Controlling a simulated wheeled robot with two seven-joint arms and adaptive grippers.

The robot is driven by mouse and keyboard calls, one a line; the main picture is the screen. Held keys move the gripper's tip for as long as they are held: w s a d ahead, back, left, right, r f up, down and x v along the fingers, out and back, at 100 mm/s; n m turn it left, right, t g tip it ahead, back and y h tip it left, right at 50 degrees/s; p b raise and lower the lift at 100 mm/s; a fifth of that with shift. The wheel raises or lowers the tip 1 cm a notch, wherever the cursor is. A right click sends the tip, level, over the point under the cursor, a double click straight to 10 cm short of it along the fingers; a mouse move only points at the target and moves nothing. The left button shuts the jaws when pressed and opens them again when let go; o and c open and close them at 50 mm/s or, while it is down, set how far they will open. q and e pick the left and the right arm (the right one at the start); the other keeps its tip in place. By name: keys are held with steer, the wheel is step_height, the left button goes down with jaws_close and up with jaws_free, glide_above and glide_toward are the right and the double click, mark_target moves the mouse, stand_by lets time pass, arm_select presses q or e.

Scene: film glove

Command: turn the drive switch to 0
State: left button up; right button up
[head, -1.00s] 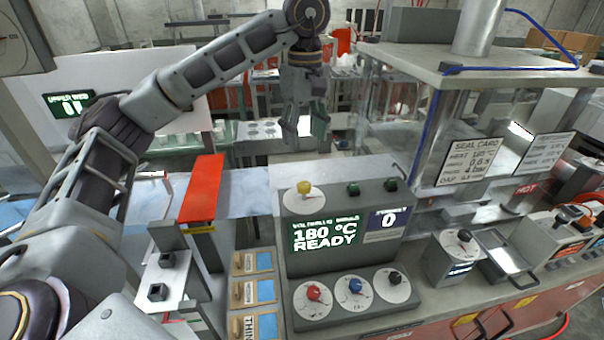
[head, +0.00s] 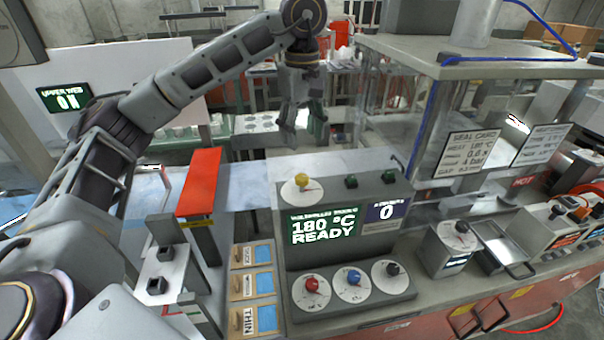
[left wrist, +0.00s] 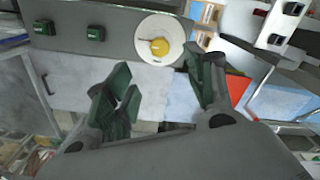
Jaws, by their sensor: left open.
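A grey control console (head: 310,262) stands in the middle of the head view. A yellow knob (head: 302,181) sits on a white round dial on its top left; red (head: 311,285), blue (head: 354,278) and black (head: 394,269) knobs are on its lower front. I cannot read which one is the drive switch. My left gripper (head: 303,127) is open and empty, above and behind the console. In the left wrist view, its fingers (left wrist: 162,78) are spread, with the yellow knob (left wrist: 159,47) on its dial beyond and between them. My right gripper is out of view.
Two green buttons (head: 351,181) are right of the yellow knob. A display (head: 323,228) reads 180 °C READY; a smaller one (head: 384,213) shows 0. A red bar (head: 200,182) stands left. A clear-walled machine (head: 470,95) with cards stands right.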

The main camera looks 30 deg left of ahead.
mark_target(302, 176)
arm_select(q)
steer(key=shift+f+b, duration=0.5)
steer(key=shift+f, duration=2.75)
steer(key=shift+f+p, duration=0.45)
steer(key=shift+f, duration=2.3)
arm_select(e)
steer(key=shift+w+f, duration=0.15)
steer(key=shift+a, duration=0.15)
arm_select(q)
steer(key=c, duration=1)
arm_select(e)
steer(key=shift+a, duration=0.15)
